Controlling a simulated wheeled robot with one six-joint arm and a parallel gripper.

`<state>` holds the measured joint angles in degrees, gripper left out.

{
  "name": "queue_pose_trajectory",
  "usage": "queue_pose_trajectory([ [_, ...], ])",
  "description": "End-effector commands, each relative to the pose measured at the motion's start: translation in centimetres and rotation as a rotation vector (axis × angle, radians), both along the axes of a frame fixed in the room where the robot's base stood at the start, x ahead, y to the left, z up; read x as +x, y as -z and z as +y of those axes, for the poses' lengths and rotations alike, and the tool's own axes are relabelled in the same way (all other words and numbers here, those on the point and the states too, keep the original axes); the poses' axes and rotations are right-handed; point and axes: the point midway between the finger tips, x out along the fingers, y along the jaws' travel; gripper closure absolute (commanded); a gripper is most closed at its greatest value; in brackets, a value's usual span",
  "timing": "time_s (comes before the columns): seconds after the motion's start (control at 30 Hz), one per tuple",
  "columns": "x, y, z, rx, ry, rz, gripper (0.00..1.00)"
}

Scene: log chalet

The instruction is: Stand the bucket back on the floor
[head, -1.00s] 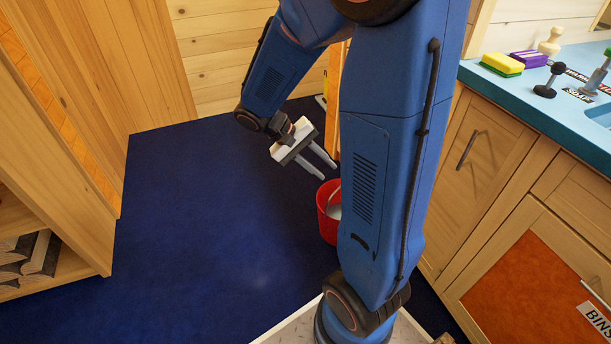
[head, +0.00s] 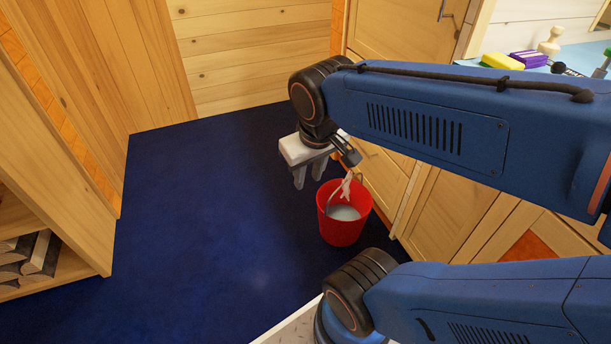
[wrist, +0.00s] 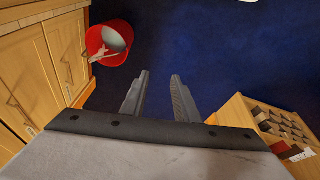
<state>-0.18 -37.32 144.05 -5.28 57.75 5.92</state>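The red bucket (head: 343,232) is upright beside the wooden cabinet fronts, its mouth facing up and something pale grey inside. A thin dark handle and a whitish strip show at its rim. I cannot tell whether its base touches the floor. It also shows at the upper left of the wrist view (wrist: 124,72), close to the cabinets. My gripper (head: 309,184) is open and empty, fingers pointing down, above and to the left of the bucket and apart from it. In the wrist view, the fingers (wrist: 159,76) have only blue floor between them.
The blue floor (head: 210,220) is clear left of the bucket. Wooden cabinets (head: 455,215) stand close on the right, below a blue counter with a yellow sponge (head: 502,61) and purple block (head: 529,57). A shelf with logs (head: 38,255) stands at the left.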

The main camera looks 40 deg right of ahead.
Motion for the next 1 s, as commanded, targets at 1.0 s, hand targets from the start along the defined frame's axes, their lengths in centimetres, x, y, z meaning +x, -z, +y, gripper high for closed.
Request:
queue_pose_trajectory([
  [1.0,-1.6,-1.8,1.9,0.054,-0.077,-0.139,0.72],
])
